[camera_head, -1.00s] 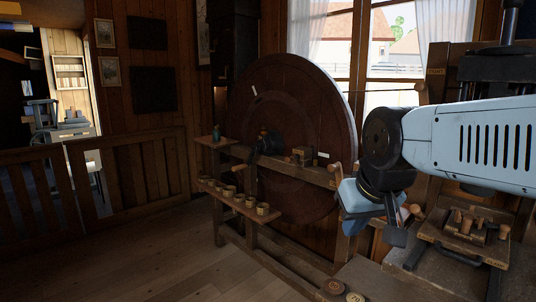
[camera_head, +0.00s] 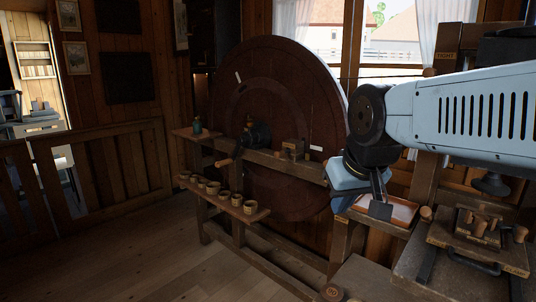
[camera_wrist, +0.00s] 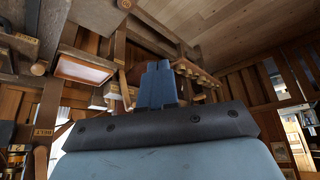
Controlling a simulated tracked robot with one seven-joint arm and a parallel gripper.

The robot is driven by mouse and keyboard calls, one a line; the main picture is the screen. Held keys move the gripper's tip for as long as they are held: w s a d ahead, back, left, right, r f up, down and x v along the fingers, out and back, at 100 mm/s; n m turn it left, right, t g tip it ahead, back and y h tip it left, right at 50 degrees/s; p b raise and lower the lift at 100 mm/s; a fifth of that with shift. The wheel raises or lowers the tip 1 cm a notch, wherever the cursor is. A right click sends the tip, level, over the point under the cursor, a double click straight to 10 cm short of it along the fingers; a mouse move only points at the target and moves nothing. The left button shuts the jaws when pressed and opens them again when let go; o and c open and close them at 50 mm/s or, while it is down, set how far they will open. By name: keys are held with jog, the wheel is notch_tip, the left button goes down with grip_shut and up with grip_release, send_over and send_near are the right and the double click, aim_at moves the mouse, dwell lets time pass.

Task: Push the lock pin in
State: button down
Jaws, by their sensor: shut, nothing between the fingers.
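My gripper (camera_head: 380,208) hangs at the right of the head view, fingers pointing down, shut and empty; in the wrist view its blue fingers (camera_wrist: 158,85) are together. It appears near the right end of a wooden lathe bench (camera_head: 285,166), apart from any peg. A large dark wooden wheel (camera_head: 290,110) stands behind the bench. A wooden handle (camera_head: 226,162) sticks out near the dark headstock (camera_head: 258,135). A round wooden knob (camera_head: 426,213) shows to the right of my gripper. I cannot tell which piece is the lock pin.
A shallow tray with a pale bottom (camera_head: 400,210) is behind my gripper, and also shows in the wrist view (camera_wrist: 85,70). A block with several wooden pegs (camera_head: 480,228) stands at right. Several small cups (camera_head: 237,200) line a low shelf. Floor at left is clear.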

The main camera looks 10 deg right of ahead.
jog(key=w+r+n+h, duration=0.1)
jog(key=w+r+n, duration=0.15)
jog(key=w, duration=1.05)
jog(key=w+r+n+h, duration=0.1)
jog(key=w+r, duration=0.2)
jog(key=w, duration=1)
jog(key=n+t, duration=0.2)
jog(key=n, duration=0.1)
send_near(279, 154)
jog(key=s+a+r, duration=0.2)
jog(key=s+a, duration=0.2)
jog(key=a, duration=0.2)
jog(key=w+d+f, duration=0.5)
jog(key=w+f, duration=0.3)
jog(key=shift+w+f, duration=0.2)
jog(key=shift+w, duration=0.15)
jog(key=shift+m, duration=0.25)
